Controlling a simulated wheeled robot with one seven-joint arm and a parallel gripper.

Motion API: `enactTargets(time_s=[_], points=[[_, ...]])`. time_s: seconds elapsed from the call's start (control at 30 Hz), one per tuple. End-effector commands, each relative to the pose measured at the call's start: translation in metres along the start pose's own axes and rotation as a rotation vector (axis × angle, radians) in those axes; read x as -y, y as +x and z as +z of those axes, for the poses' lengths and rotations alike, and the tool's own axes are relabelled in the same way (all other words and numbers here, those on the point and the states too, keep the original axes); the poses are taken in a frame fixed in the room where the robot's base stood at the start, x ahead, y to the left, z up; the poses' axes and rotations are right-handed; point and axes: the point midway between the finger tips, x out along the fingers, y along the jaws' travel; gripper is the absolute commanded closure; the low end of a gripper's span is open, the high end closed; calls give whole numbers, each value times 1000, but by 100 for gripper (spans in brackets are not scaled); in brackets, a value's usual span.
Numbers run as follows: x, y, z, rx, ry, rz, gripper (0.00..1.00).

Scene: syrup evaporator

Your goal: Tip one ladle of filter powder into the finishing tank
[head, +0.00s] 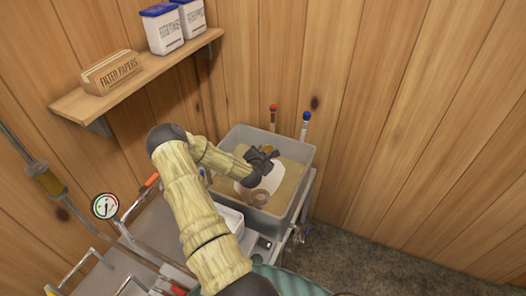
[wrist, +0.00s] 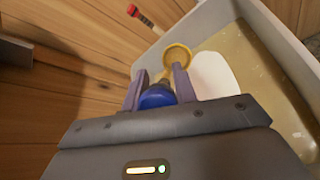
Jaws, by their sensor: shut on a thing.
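The finishing tank (head: 309,160) is a grey, open box holding tan liquid, below the shelf in the head view. Its pale rim (wrist: 265,25) crosses the upper right of the wrist view. My gripper (head: 263,155) is over the tank, and its fingers (wrist: 160,80) are shut on the blue handle of the ladle (wrist: 157,98). The ladle's yellow round end (wrist: 177,53) shows just beyond the fingertips. A white patch (wrist: 213,74) lies on the tan liquid beside the ladle; it looks like powder. I cannot tell whether powder remains in the ladle.
A red-topped rod (head: 273,110) and a blue-topped rod (head: 306,117) stand at the tank's back. A wall shelf (head: 140,78) holds two blue-lidded tubs (head: 163,30) and a filter papers box (head: 110,73). A gauge (head: 105,206) stands at the left. Dark floor lies right.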

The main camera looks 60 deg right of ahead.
Motion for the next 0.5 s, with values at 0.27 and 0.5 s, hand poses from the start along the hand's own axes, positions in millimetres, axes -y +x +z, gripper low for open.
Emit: enactTargets(time_s=[0.27, 0.5], points=[[-15, 0, 16, -64, -23, -57, 100], [-24, 3, 25, -122, -47, -111, 100]])
